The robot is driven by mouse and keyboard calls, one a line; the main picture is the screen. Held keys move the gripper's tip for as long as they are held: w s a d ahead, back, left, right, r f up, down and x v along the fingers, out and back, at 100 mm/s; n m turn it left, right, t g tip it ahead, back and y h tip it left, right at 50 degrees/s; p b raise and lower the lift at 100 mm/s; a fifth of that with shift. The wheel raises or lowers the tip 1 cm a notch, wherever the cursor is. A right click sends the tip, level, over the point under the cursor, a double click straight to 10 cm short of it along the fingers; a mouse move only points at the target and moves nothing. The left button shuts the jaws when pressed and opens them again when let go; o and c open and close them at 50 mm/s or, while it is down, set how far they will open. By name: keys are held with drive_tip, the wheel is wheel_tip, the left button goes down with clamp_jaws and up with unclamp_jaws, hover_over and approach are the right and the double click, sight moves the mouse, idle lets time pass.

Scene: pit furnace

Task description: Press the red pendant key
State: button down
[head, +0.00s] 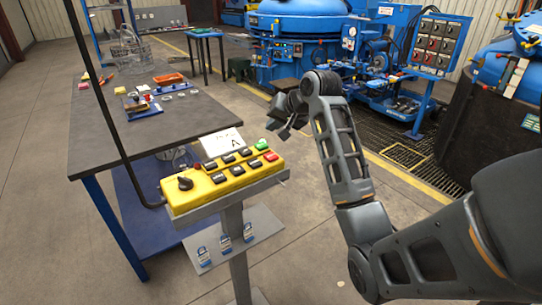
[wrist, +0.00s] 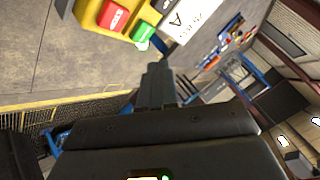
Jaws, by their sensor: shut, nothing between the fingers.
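The yellow pendant box (head: 215,186) sits tilted on a grey stand, with two rows of keys and a black knob at its left end. The red key (head: 271,157) is at the box's right end, next to a green key (head: 261,144). In the wrist view the red key (wrist: 112,17) is at the top left, with the green key (wrist: 143,33) to its right. My gripper (head: 285,131) is above and beyond the box's right end, apart from the keys. In the wrist view its closed fingers (wrist: 157,72) hold nothing and point below the green key.
A white card marked A (head: 222,142) stands behind the pendant. A dark-topped workbench (head: 95,140) with small parts and a wire basket lies to the left. Blue furnace machinery (head: 300,50) fills the back. Open floor lies right of the pendant.

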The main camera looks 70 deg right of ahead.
drive_tip(key=b, duration=0.4)
hover_over(273, 157)
drive_tip(key=f, duration=0.5)
drive_tip(key=shift+d, duration=0.2)
drive_tip(key=shift+f+b, duration=0.35)
drive_tip(key=shift+f, duration=0.5)
idle(0.7)
drive_tip(key=shift+f, duration=0.35)
drive_tip(key=shift+f, duration=0.5)
idle(0.8)
drive_tip(key=shift+r, duration=0.1)
drive_tip(key=shift+r+p, duration=0.8)
drive_tip(key=shift+p, duration=0.35)
